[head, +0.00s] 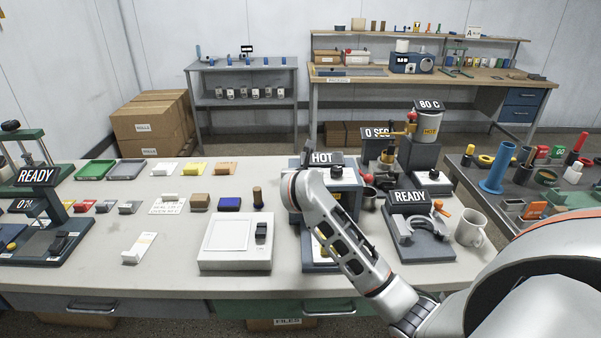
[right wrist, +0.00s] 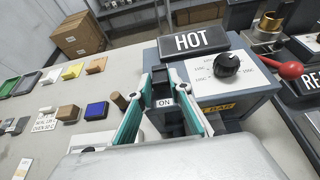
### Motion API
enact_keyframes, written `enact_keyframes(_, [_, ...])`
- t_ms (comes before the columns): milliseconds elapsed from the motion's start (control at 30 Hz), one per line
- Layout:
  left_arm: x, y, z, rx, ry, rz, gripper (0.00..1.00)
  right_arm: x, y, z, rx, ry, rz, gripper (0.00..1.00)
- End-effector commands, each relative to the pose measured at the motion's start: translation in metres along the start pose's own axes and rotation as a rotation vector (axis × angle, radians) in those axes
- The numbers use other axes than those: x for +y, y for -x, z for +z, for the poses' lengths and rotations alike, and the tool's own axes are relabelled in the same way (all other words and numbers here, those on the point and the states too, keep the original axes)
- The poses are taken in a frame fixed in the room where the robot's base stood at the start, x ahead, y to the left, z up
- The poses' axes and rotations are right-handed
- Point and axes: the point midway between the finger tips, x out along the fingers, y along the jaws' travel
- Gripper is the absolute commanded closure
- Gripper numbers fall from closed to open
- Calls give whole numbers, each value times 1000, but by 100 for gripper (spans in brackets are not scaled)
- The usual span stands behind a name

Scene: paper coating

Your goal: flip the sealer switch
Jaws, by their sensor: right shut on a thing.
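The sealer (head: 345,197) is a blue-grey box with a pale top, carrying a black HOT sign (head: 321,158) and a black dial (right wrist: 227,65) with a printed scale. In the right wrist view, a dark switch (right wrist: 162,77) with an ON label stands at the sealer's left side. My right gripper (right wrist: 164,88) has its teal-padded fingers on either side of the switch and is shut on it. In the head view my right arm covers the gripper and the switch. My left gripper is not in view.
A white scale-like device (head: 237,262) stands left of the sealer. A READY stand (head: 419,235) and a white mug (head: 470,229) are on the right. Coloured pads and small blocks lie on the left of the table (head: 186,263). A red-knobbed lever (right wrist: 290,70) is close right of the sealer.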

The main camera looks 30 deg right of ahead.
Motion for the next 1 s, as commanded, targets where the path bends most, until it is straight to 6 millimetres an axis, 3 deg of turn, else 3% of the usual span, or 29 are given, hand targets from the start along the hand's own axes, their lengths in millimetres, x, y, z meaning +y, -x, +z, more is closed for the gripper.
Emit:
enact_keyframes(267, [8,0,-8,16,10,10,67,-1,0,2,-3,0,-1,100])
enact_keyframes(300, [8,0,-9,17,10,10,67,-1,0,2,-3,0,-1,70])
enact_keyframes(333, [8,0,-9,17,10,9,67,-1,0,2,-3,0,-1,64])
enact_keyframes(767, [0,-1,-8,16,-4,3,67,0,6,0,0,0,1,64])
enact_keyframes(1000, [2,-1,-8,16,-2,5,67,1,44,0,-1,-2,3,64])
